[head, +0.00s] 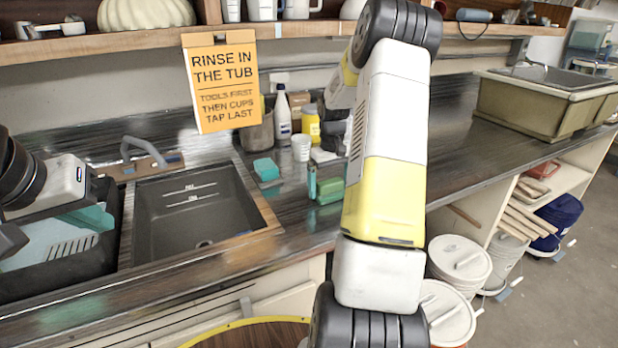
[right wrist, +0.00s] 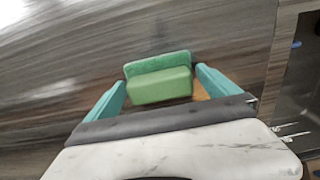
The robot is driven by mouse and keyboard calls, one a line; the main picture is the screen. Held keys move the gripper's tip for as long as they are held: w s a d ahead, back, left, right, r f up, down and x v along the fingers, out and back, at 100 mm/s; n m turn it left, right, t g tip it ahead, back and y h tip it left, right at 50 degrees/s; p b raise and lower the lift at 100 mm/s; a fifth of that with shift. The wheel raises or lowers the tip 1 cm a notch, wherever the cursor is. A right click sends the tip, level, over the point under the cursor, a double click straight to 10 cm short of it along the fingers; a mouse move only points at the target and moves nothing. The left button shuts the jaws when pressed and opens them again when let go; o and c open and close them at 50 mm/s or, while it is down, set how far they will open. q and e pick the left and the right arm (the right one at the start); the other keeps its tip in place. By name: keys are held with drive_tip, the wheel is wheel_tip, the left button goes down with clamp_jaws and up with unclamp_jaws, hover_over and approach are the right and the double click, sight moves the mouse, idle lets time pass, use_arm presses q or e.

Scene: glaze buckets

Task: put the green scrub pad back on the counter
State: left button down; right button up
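The green scrub pad (head: 330,191) has a darker and a lighter layer. It shows in the head view by the counter's front part, right of the sink, and in the right wrist view (right wrist: 160,85). My right gripper (right wrist: 160,76) has its two teal fingers on either side of the pad, very close to its ends. Whether both fingers press on it, and whether the pad rests on the counter (head: 290,215), I cannot tell. In the head view one finger shows left of the pad; my arm hides the rest.
A sink (head: 195,215) with a faucet lies left of the pad. A teal sponge (head: 266,169), a white cup (head: 301,148) and bottles (head: 282,115) stand behind. A black bin (head: 60,265) is at far left. Lidded buckets (head: 460,262) stand below the counter at right.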

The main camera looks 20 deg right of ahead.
sight(330, 182)
drive_tip(key=shift+r, duration=0.15)
wheel_tip(330, 182, up, 12)
drive_tip(key=s+a+r+t, duration=0.3)
drive_tip(key=s+a+r, duration=0.65)
drive_tip(key=a, duration=0.25)
drive_tip(key=s+a+t+y, duration=0.1)
drive_tip(key=s+a, duration=0.4)
drive_tip(key=s, duration=0.3)
drive_tip(key=s+a+t+y, duration=0.1)
drive_tip(key=s+a, duration=0.3)
drive_tip(key=s, duration=0.4)
drive_tip(key=shift+a+t, duration=0.35)
drive_tip(key=shift+t, duration=0.25)
drive_tip(key=shift+s, duration=0.1)
